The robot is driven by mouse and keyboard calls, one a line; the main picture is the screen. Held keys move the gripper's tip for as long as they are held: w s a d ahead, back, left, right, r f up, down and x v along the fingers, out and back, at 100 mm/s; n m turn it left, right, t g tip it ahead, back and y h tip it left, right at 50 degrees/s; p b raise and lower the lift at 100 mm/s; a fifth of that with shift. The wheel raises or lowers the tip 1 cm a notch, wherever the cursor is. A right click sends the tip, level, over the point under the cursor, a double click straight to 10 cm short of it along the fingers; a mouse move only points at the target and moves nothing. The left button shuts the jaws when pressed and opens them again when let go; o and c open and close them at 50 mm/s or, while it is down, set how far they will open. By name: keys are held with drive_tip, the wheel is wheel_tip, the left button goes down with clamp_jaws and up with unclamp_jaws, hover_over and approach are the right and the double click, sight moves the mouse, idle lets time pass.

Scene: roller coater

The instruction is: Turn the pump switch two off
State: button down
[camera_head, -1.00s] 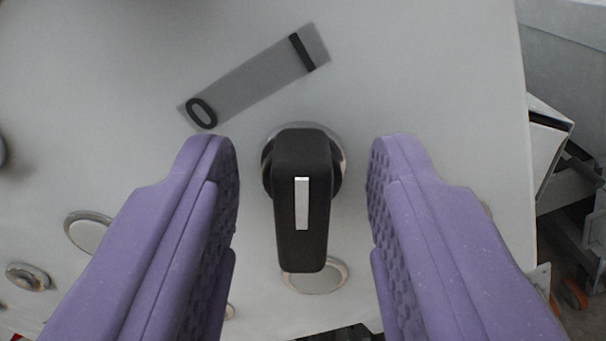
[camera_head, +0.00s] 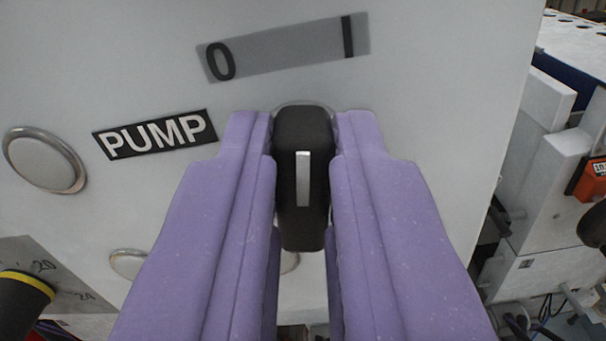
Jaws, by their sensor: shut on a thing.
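The pump switch is a black rotary handle (camera_head: 303,217) with a white bar on it, set on a pale panel (camera_head: 440,60). My gripper (camera_head: 303,140) has purple fingers, one on each side of the handle, and is shut on it. A grey strip (camera_head: 290,50) above the handle carries a 0 at its left end and an I at its right end. A black PUMP label (camera_head: 156,134) is left of the handle. The fingers hide the sides of the handle and most of its round base.
A round metal-rimmed fitting (camera_head: 44,160) is on the panel at the left. A black knob with a yellow ring (camera_head: 27,283) sits by a numbered dial at the lower left. Beyond the panel's right edge stands white machinery (camera_head: 545,180) with an orange part (camera_head: 590,180).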

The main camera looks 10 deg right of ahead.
drive_tip(key=n+b, duration=0.2)
drive_tip(key=n, duration=0.1)
drive_tip(key=shift+a+f+n, duration=0.1)
drive_tip(key=shift+a+n, duration=0.05)
drive_tip(key=shift+n, duration=0.25)
drive_tip(key=n+b, duration=0.1)
drive_tip(key=n, duration=0.3)
drive_tip(key=shift+w+a+b, duration=0.1)
drive_tip(key=shift+b, duration=0.3)
drive_tip(key=shift+n, duration=0.3)
drive_tip(key=c, duration=1.1)
unclamp_jaws()
drive_tip(key=v, duration=0.8)
